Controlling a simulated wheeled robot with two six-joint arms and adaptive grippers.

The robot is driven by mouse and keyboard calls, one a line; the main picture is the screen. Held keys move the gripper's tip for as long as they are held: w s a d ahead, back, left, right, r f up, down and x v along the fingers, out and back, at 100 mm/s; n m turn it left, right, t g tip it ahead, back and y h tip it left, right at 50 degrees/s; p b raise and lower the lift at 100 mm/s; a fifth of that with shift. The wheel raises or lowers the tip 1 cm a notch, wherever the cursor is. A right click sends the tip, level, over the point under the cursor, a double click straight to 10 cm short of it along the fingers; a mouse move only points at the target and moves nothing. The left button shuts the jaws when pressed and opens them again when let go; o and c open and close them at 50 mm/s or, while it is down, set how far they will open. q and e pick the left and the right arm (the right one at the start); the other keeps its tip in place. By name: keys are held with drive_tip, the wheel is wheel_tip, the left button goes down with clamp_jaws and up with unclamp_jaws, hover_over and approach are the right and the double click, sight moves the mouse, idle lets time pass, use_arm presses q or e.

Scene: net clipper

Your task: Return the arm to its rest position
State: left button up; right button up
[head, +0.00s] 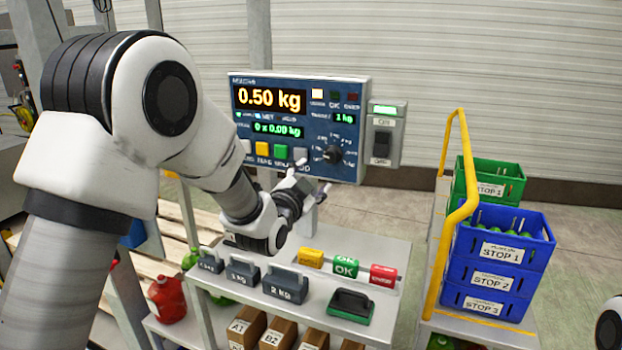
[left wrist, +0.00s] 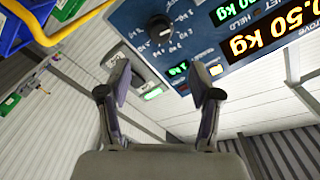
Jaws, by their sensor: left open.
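My left arm comes in from the left in the head view. Its gripper (head: 312,190) is in front of the lower right part of the weighing panel (head: 300,120). In the left wrist view the two fingers of the left gripper (left wrist: 162,95) stand apart with nothing between them. The panel also shows in the left wrist view (left wrist: 205,45), beyond the fingertips, with its black knob (left wrist: 158,30). The panel reads 0.50 kg. My right gripper is out of view; only a piece of white and black arm shows at the right edge of the head view.
Below the gripper, a bench (head: 395,315) holds grey weights (head: 285,284), yellow, green (head: 345,267) and red blocks, and a green-based pad (head: 350,305). A switch box (head: 385,135) stands beside the panel. Blue crates (head: 500,260) stand at right behind a yellow rail (head: 468,175).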

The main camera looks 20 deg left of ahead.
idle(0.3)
use_arm(q)
drive_tip(key=s+f+n+g, duration=0.2)
drive_tip(key=s+f+g, duration=0.3)
drive_tip(key=f, duration=1)
drive_tip(key=s+f+n+g, duration=0.25)
drive_tip(key=s+f, duration=0.45)
drive_tip(key=f, duration=0.8)
drive_tip(key=s+f+n+g, duration=0.1)
drive_tip(key=s+f+g, duration=0.2)
drive_tip(key=s, duration=0.7)
drive_tip(key=s+f+n+g, duration=0.2)
drive_tip(key=s+f+g, duration=0.2)
drive_tip(key=s+f, duration=0.4)
drive_tip(key=s+a+f+n+g, duration=0.1)
drive_tip(key=s+f+g, duration=0.2)
drive_tip(key=s, duration=1.1)
wheel_tip(320, 180, down, 3)
drive_tip(key=shift+r+g, duration=0.1)
drive_tip(key=shift+g, duration=0.25)
drive_tip(key=shift+y, duration=0.3)
drive_tip(key=shift+c, duration=0.3)
